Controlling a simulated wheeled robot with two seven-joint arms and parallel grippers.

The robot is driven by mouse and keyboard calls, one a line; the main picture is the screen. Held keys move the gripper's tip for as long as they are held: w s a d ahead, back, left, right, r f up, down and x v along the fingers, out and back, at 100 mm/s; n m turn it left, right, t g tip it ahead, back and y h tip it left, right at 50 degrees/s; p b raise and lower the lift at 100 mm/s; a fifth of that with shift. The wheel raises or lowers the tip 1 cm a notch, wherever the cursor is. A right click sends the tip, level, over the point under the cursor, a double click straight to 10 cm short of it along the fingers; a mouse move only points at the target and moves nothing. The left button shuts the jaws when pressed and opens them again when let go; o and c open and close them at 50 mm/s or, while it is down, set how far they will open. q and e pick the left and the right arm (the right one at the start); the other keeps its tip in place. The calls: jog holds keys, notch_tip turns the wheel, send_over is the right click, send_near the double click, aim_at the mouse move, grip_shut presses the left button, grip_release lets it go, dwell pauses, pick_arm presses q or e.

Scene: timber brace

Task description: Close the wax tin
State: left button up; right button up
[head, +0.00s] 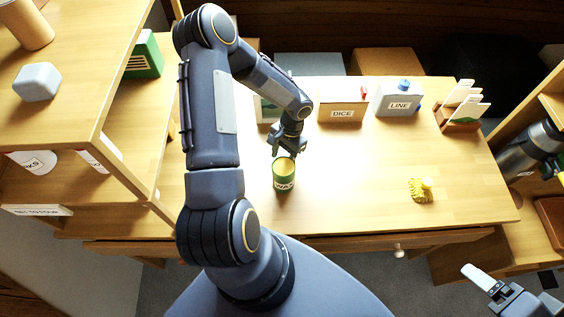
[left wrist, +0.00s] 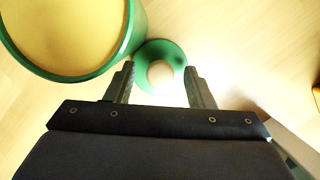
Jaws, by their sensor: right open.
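The wax tin (head: 284,180) is a green, labelled can standing upright near the front of the table, with its open top showing yellow wax. In the left wrist view the tin (left wrist: 70,35) fills the upper left. A round green lid with a pale knob (left wrist: 160,56) lies beside it, apparently on the table. My left gripper (head: 289,149) is just behind the tin in the head view. Its two fingers are apart and empty, one on each side of the lid in the left wrist view. The gripper hides the lid in the head view. My right gripper (head: 508,279) is open at the lower right, away from the table.
A dice box (head: 342,110), a line container (head: 399,101) and a card holder (head: 460,112) stand along the table's back. A yellow spiky object (head: 421,190) lies at the right. Shelves (head: 92,112) rise on the left. The table's middle right is clear.

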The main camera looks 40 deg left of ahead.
pick_arm(q)
grip_shut()
jog(key=shift+w+d+r+b, duration=0.25)
jog(key=shift+w+b, duration=0.05)
jog(key=shift+b, duration=0.2)
notch_tip(320, 180, up, 7)
jog(key=shift+f+b, duration=0.1)
jog(key=shift+b, duration=0.7)
jog(key=w+d+b, duration=0.5)
jog(key=w+d, duration=0.8)
jog(key=shift+w+d, duration=0.25)
jog(key=shift+w, duration=0.15)
jog(key=shift+f, duration=0.1)
